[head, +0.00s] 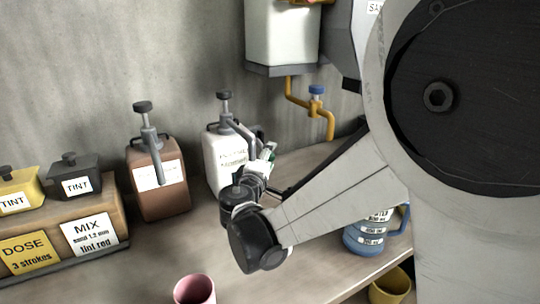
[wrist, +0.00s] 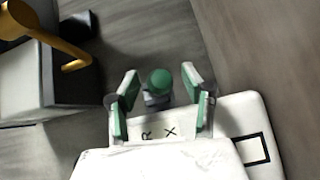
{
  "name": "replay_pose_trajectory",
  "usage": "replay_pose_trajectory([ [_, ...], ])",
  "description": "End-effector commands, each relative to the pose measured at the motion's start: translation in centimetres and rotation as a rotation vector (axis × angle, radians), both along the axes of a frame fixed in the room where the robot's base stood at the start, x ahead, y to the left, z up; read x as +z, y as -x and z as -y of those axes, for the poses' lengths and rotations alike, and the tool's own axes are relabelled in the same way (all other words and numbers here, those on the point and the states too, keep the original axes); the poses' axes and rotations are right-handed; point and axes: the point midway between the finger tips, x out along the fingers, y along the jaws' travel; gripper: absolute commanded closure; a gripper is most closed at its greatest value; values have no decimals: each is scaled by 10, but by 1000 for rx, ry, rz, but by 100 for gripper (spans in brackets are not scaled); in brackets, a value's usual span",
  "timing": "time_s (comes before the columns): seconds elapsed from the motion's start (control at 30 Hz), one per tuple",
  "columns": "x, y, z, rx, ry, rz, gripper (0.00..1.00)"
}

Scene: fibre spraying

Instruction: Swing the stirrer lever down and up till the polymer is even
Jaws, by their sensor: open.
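My gripper (head: 268,153) is beside the white pump jug (head: 219,160) in the head view, partly hidden by my own wrist. In the wrist view my gripper (wrist: 160,86) is open, its two green-padded fingers apart. A round green knob (wrist: 161,80) on a small grey stem shows between the fingertips, with space on both sides. It looks like the lever's end, but the rest of the lever is hidden. I cannot tell how deep it sits between the pads. The polymer itself does not show clearly.
A white tank (head: 282,38) with a yellow tap pipe (head: 300,96) hangs on the wall. A brown pump jug (head: 159,178) stands left of the white one. A blue jug (head: 366,238), a pink cup (head: 195,289) and a yellow cup (head: 391,286) are nearer. Tint boxes (head: 74,176) stand left.

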Motion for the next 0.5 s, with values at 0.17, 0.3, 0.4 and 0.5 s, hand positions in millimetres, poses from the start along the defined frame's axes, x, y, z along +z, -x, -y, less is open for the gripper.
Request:
replay_pose_trajectory([
  [0.17, 1, 26, -9, 4, 0, 1, 56],
  [0.3, 2, 47, -14, 4, 0, 1, 56],
  [0.4, 2, 58, -17, 2, 0, 0, 56],
  [0.5, 2, 64, -19, 2, 0, 0, 56],
])
